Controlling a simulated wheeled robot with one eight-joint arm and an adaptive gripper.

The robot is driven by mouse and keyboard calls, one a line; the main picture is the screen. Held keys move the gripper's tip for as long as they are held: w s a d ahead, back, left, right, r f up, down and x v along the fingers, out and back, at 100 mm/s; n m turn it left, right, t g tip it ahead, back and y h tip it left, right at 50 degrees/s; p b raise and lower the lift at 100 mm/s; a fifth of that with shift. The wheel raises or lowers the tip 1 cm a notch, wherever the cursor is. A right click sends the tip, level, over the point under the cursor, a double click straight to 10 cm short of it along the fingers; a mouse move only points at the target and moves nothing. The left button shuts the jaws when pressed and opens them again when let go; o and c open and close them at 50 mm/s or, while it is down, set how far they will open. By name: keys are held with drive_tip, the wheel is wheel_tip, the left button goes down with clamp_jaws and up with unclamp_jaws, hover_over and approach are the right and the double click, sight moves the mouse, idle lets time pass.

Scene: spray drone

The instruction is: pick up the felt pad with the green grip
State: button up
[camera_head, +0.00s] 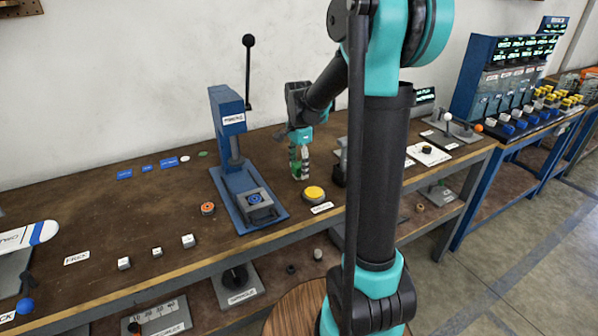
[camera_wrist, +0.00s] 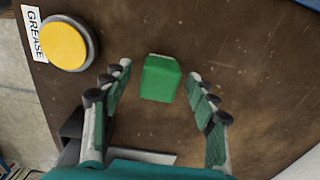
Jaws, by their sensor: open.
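The green grip (camera_wrist: 160,79) of the felt pad shows in the wrist view as a green block with a thin pale edge at its top. The felt below it is mostly hidden. My gripper (camera_wrist: 160,72) is open, with one finger on each side of the green grip and a visible gap on both sides. In the head view my gripper (camera_head: 300,170) points down over the bench, right of the blue press; I cannot tell the grip from the greenish fingers there.
A yellow button (camera_head: 315,192) with a GREASE label stands close to my gripper; it also shows in the wrist view (camera_wrist: 64,43). A blue lever press (camera_head: 235,160) stands to the left. An orange ring (camera_head: 208,209) and small white cubes (camera_head: 188,241) lie nearer the bench's front edge.

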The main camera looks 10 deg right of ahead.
sight(299, 164)
drive_tip(key=shift+c, duration=0.3)
drive_tip(key=c, duration=1.2)
drive_tip(key=shift+r, duration=0.1)
wheel_tip(299, 164, up, 20)
drive_tip(key=shift+f, duration=0.1)
